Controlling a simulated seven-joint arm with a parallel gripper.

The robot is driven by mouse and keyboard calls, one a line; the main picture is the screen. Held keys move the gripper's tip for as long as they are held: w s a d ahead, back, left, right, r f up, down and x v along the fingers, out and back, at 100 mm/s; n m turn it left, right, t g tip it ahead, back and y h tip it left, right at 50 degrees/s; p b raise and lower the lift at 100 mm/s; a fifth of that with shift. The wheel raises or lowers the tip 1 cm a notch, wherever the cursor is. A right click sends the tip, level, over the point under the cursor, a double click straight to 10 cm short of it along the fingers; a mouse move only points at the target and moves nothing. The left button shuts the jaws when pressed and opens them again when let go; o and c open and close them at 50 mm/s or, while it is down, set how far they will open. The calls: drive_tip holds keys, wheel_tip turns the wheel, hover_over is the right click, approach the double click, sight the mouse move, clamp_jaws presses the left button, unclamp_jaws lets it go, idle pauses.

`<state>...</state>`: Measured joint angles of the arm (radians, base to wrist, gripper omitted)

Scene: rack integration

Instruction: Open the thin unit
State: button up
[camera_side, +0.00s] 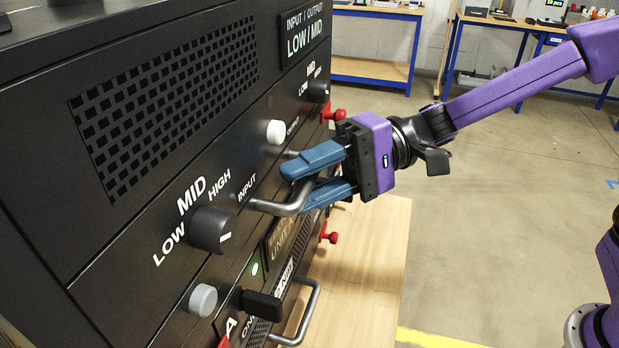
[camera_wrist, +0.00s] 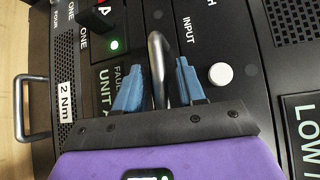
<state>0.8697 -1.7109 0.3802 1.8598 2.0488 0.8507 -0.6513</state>
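The thin unit's black front panel (camera_side: 130,268) carries a MID/LOW/HIGH knob (camera_side: 213,230) and a grey bar handle (camera_side: 290,207) beside the word INPUT. My gripper (camera_side: 299,187) is at this handle from the right, its two blue fingers spread above and below the bar. The gripper is open around the handle. The panel looks flush with its neighbours.
A black switch (camera_side: 261,305) and a lower bar handle (camera_side: 312,305) stick out below. Red clamps (camera_side: 329,235) stand at the rack's far edge. A white button (camera_wrist: 220,74) is right of the fingers. A wooden tabletop (camera_side: 365,265) lies below, mostly clear.

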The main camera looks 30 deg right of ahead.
clamp_jaws()
drive_tip(key=s+d, duration=1.2)
drive_tip(key=shift+s+d, duration=0.25)
drive_tip(key=shift+d, duration=0.15)
unclamp_jaws()
